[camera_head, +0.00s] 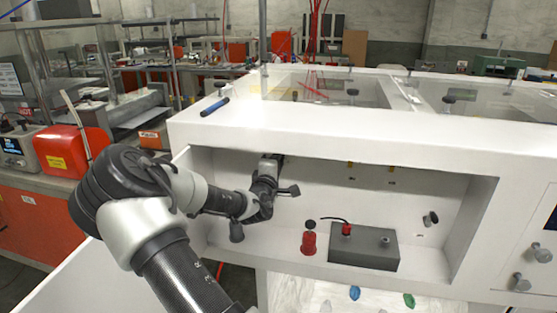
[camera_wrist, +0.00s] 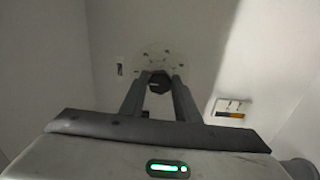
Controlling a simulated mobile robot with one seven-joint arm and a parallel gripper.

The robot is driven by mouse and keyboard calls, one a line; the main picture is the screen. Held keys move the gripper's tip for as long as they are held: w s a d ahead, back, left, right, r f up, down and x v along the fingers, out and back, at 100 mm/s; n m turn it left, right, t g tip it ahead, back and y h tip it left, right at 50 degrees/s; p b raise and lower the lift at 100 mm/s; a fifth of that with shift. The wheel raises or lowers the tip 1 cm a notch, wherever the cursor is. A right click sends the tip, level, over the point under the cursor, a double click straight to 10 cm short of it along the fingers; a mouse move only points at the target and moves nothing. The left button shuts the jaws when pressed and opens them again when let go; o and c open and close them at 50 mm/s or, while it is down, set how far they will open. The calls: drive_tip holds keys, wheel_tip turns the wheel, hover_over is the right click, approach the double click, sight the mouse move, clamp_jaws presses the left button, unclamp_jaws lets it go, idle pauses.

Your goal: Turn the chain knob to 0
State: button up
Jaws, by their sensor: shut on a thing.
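My gripper (camera_head: 272,162) reaches into the upper left of the white recess, at its back wall. In the wrist view, the two fingers of my gripper (camera_wrist: 160,88) are closed around a dark knob (camera_wrist: 159,80). The knob sits in front of a pale round dial plate (camera_wrist: 166,58) with small dark marks on the wall. The marks are too small to read, so the knob's setting cannot be told. My gripper and the shadow hide the knob in the head view.
A red bottle (camera_head: 309,240) and a grey box (camera_head: 365,247) with a red cap stand on the recess floor, right of my arm. Another black knob (camera_head: 430,219) is on the back wall at right. A small switch plate (camera_wrist: 230,109) is right of my fingers.

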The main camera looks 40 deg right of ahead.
drive_tip(key=shift+n, duration=0.3)
drive_tip(key=o, duration=1)
drive_tip(key=shift+o, duration=0.2)
drive_tip(key=shift+a, duration=0.1)
drive_tip(key=p+v, duration=0.2)
drive_tip(key=v, duration=1.5)
drive_tip(key=shift+s, duration=0.25)
